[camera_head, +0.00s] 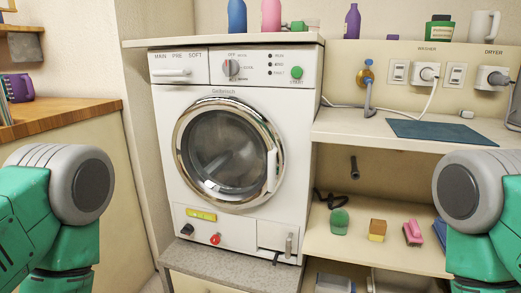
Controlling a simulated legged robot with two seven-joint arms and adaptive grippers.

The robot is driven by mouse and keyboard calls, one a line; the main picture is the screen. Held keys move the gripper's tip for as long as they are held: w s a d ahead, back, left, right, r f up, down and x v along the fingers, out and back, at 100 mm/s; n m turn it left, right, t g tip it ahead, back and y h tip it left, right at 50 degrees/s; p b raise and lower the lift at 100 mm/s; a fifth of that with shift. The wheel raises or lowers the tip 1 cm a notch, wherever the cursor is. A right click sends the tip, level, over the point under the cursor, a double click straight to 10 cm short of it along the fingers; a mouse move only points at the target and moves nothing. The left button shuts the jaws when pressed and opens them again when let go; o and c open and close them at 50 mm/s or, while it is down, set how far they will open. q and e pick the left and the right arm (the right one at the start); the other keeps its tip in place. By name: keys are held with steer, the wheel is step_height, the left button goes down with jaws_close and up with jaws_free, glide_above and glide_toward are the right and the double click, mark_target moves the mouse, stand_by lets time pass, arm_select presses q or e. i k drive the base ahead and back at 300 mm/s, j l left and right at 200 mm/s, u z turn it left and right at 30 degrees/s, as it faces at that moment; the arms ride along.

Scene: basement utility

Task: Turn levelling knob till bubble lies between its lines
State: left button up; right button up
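The white washing machine (235,160) stands in the middle of the head view with its round door shut. On its lower front panel is a small yellow-green level vial (201,214); its bubble and lines are too small to make out. A red knob (215,239) sits below the vial, apparently the levelling knob, with a small black part (187,229) to its left. Parts of my two green and grey arms show at the lower left and lower right, well apart from the machine. Neither gripper's fingers can be made out.
A grey plinth (230,269) lies under the machine. A small flap (273,236) and metal handle (289,246) are right of the red knob. The shelf at right holds a green scrubber (339,221), a sponge (377,230) and a pink brush (413,232). Space before the panel looks clear.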

mark_target(188, 230)
steer(key=i+j+z, duration=0.15)
steer(key=i+j, duration=0.15)
steer(key=i, duration=0.2)
steer(key=i+j+z, duration=0.2)
steer(key=i+j, duration=0.15)
steer(key=i, duration=0.1)
